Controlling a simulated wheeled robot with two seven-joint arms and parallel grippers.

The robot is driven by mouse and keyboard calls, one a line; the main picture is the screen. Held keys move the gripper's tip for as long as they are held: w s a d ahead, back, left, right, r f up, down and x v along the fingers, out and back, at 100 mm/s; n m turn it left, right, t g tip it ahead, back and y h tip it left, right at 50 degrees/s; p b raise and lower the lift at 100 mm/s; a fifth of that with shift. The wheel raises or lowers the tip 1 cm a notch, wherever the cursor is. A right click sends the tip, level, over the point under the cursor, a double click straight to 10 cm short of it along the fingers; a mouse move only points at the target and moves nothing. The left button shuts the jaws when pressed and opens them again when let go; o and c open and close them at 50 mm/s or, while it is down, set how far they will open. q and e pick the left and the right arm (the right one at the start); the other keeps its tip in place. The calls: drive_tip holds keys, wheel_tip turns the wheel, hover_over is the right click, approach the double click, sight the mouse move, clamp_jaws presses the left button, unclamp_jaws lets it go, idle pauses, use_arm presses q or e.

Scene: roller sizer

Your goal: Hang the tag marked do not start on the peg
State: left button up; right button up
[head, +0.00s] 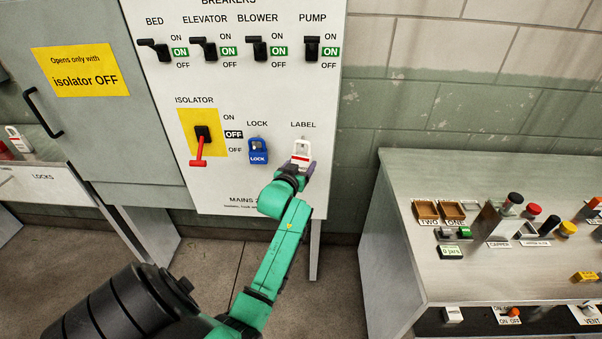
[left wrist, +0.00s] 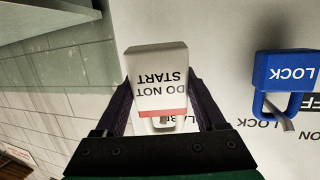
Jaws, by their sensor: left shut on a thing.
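The white tag (head: 301,158) with a red stripe is up against the white panel, just below the word LABEL. In the left wrist view the tag (left wrist: 157,75) reads DO NOT START upside down. My left gripper (head: 300,172) is shut on it, with one dark finger on each side; the gripper (left wrist: 162,105) also shows in the left wrist view. A pale loop at the tag's end lies near the LABEL lettering. The peg is not clearly visible, and I cannot tell whether the loop is around it. My right gripper is not in view.
A blue lock (head: 258,152) hangs left of the tag, under LOCK. The red isolator handle (head: 198,150) points down at OFF. Several black breaker levers sit above. A grey bench (head: 470,180) with controls stands at the right. A drawer unit marked LOCKS (head: 45,185) is at the left.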

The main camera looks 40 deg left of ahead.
use_arm(q)
drive_tip(key=shift+w+a+f+b, duration=0.15)
drive_tip(key=shift+w+a+b, duration=0.45)
drive_tip(key=shift+w+b, duration=0.15)
drive_tip(key=shift+w+a+f, duration=0.25)
drive_tip(key=shift+w, duration=0.1)
drive_tip(key=shift+w+a+f, duration=0.1)
drive_tip(key=shift+f, duration=0.05)
drive_tip(key=o, duration=1.6)
drive_tip(key=shift+c, duration=0.2)
drive_tip(key=b+v, duration=0.1)
drive_tip(key=v, duration=1.3)
drive_tip(key=shift+s, duration=0.3)
